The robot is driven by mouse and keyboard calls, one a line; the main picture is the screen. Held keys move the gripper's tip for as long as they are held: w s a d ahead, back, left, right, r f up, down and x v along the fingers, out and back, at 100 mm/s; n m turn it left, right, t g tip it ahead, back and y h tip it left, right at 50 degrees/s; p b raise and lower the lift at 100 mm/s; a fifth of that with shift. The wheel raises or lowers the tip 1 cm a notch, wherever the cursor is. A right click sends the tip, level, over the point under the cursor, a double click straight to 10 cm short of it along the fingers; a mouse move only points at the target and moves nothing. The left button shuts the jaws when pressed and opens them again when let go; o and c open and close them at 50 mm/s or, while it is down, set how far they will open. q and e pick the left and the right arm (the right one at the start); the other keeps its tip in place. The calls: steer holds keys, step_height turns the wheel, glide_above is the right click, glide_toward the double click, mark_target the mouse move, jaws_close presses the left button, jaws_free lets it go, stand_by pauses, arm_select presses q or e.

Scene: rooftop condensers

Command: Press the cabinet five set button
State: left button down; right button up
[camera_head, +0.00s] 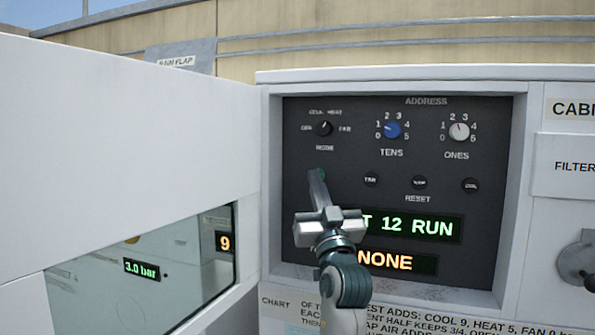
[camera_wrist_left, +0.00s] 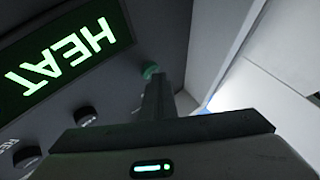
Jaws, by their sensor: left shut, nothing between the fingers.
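A dark control panel (camera_head: 400,275) is recessed in a white cabinet. A small green button (camera_head: 322,174) sits at the left end of its button row, partly behind my left fingertips. It also shows in the left wrist view (camera_wrist_left: 150,71). Any label for it is hidden. My left gripper (camera_head: 316,178) is shut and empty, its tips at the green button. In the left wrist view the shut fingers (camera_wrist_left: 157,88) end at the button; I cannot tell whether they press it. The upper display (camera_head: 420,227) ends "T 12 RUN"; "HEAT" (camera_wrist_left: 65,62) shows in the wrist view.
Black buttons (camera_head: 420,182) continue the row to the right. Above are a mode knob (camera_head: 324,128), a blue tens dial (camera_head: 393,130) and a white ones dial (camera_head: 459,131). An orange display (camera_head: 398,262) reads "NONE". A white panel (camera_head: 130,150) with a window stands left.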

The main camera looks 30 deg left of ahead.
arm_select(q)
steer(key=shift+s, duration=0.15)
steer(key=shift+s+d+f, duration=0.1)
steer(key=shift+s+d, duration=0.1)
steer(key=shift+s, duration=0.65)
steer(key=shift+s+d+p, duration=0.2)
steer(key=shift+s+p, duration=0.15)
steer(key=shift+s, duration=0.45)
steer(key=shift+s+d+p, duration=0.15)
steer(key=shift+s+p, duration=0.15)
steer(key=shift+s, duration=0.55)
steer(key=shift+s+d+p, duration=0.2)
steer(key=shift+s+p, duration=0.15)
steer(key=shift+s, duration=0.45)
